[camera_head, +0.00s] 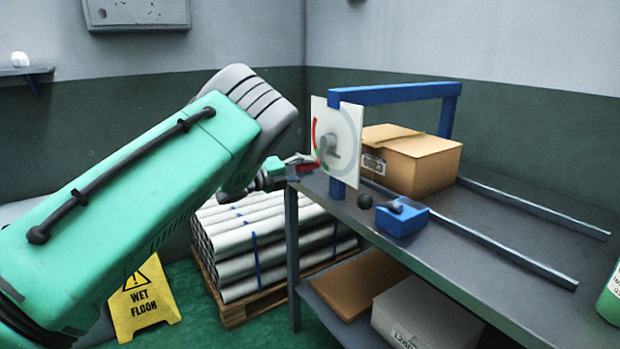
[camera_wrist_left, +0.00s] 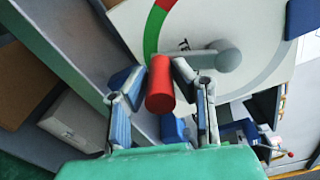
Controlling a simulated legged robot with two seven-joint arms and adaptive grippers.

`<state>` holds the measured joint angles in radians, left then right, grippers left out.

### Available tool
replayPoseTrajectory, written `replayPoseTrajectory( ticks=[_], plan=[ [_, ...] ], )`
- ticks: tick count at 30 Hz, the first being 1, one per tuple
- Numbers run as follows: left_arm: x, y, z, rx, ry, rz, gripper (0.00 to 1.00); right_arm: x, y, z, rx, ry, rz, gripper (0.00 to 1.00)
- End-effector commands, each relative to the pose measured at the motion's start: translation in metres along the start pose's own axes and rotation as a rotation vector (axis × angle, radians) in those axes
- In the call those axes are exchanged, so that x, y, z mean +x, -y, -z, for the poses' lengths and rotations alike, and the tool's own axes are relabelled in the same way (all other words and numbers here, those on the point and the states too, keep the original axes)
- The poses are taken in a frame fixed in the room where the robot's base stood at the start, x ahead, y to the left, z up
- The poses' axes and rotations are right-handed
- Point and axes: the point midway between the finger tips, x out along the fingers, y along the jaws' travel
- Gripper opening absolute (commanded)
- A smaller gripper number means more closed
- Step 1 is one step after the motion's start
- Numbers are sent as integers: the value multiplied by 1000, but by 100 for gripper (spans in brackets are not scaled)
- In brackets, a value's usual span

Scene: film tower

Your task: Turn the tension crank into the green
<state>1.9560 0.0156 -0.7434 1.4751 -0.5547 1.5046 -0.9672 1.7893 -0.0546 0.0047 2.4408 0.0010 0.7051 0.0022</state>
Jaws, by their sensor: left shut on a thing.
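The tension crank (camera_head: 331,146) sits on a white dial plate (camera_head: 349,121) held by a blue frame. In the left wrist view, the crank's grey hub (camera_wrist_left: 229,55) and arm lie over the dial, which has red, green and grey arc sections. The green section (camera_wrist_left: 152,32) is just above the crank's red handle (camera_wrist_left: 160,88). My left gripper (camera_head: 300,163) is at the dial's left side. In the wrist view, its fingers (camera_wrist_left: 158,82) are shut on the red handle, one on each side. My right gripper is not in view.
The blue frame (camera_head: 400,93) stands on a grey bench (camera_head: 480,240) with two rails. A cardboard box (camera_head: 415,165) is behind the dial, and a blue block with a black knob (camera_head: 402,218) is in front. Stacked pipes (camera_head: 265,245) and a wet floor sign (camera_head: 143,300) stand left of the bench.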

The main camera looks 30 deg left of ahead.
Motion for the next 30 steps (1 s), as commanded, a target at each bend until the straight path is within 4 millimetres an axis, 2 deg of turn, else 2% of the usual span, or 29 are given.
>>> replayPoseTrajectory(
  ticks=[10,26,27,28,30],
  plan=[
    [-1,0,-11,134,4,-5,0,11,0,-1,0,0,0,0],
    [-1,2,-13,154,6,-4,0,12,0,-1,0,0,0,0],
    [-1,2,-13,154,6,-4,32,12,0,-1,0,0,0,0],
    [-1,2,-13,154,6,-3,41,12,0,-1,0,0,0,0],
    [-1,2,-13,154,5,-3,41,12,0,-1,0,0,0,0]
  ],
)
